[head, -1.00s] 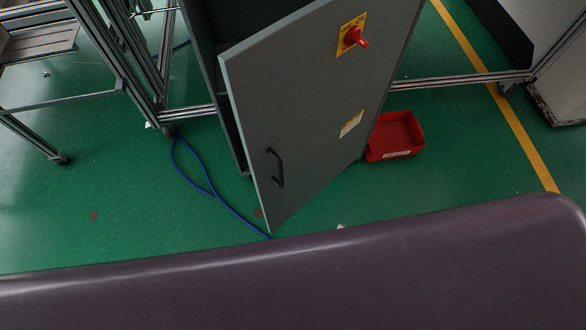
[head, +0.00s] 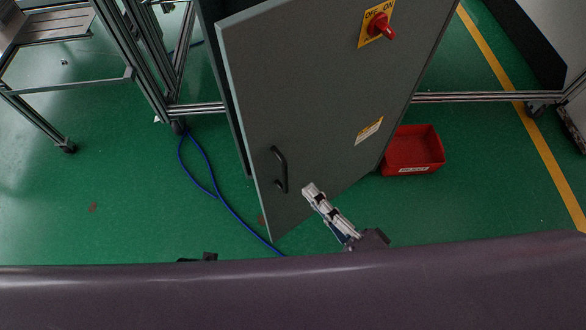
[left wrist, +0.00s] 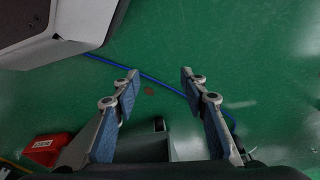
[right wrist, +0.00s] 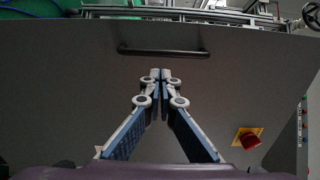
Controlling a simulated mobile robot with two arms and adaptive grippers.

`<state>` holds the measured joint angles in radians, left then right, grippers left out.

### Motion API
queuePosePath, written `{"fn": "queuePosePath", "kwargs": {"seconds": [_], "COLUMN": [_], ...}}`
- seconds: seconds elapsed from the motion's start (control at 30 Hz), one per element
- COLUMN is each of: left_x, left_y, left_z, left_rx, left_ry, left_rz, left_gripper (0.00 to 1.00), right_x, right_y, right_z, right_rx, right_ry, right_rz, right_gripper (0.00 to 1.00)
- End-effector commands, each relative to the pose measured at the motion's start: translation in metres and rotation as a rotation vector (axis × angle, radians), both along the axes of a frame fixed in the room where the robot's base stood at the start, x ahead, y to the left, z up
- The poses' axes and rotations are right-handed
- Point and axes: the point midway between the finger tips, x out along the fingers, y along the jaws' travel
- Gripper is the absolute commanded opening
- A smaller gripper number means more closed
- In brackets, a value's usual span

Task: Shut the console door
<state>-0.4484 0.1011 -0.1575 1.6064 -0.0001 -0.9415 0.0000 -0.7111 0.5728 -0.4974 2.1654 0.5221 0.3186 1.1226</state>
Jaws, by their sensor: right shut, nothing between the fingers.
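The grey console door (head: 320,95) stands ajar in the head view, with a dark gap along its left edge. Its black handle (head: 279,170) is near the lower left of the door. My right gripper (head: 309,190) is shut and empty, just right of the handle in the picture. In the right wrist view the closed fingertips (right wrist: 161,75) point at the door face (right wrist: 70,100), below the handle (right wrist: 164,51). I cannot tell whether they touch it. My left gripper (left wrist: 158,78) is open and empty above the green floor; in the head view only a dark bit of it may show.
A red bin (head: 412,152) sits on the floor right of the door. A blue cable (head: 225,208) runs across the floor at left. Metal frames (head: 150,75) stand at left. A red switch (head: 380,27) sticks out of the door. Green floor (head: 120,200) at left is mostly clear.

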Motion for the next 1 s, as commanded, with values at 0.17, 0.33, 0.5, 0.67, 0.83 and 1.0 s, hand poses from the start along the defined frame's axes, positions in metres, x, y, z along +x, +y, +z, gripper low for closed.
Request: {"fn": "queuePosePath", "kwargs": {"seconds": [0.17,0.33,0.5,0.67,0.83,1.0], "left_x": [0.003,0.004,0.007,0.008,0.007,0.006], "left_y": [0.000,0.000,-0.001,-0.001,-0.001,-0.001], "left_z": [0.004,0.008,0.012,0.013,0.012,0.012], "left_rx": [0.000,0.000,-0.001,-0.001,-0.001,-0.001], "left_ry": [-0.004,-0.004,-0.009,-0.011,-0.010,-0.010], "left_rz": [0.000,0.001,0.001,0.002,0.002,0.002], "left_gripper": [0.40,0.40,0.40,0.40,0.40,0.40], "right_x": [0.032,0.051,0.059,0.060,0.059,0.063], "right_y": [0.020,0.033,0.039,0.040,0.040,0.040], "right_z": [0.001,0.000,0.000,-0.001,-0.001,0.000], "right_rx": [0.002,0.000,-0.002,-0.003,-0.002,-0.001], "right_ry": [-0.005,-0.002,0.000,0.001,0.000,-0.001], "right_rz": [-0.002,0.000,0.002,0.002,0.002,-0.005], "right_gripper": [0.00,0.00,0.00,0.00,0.00,0.00]}}
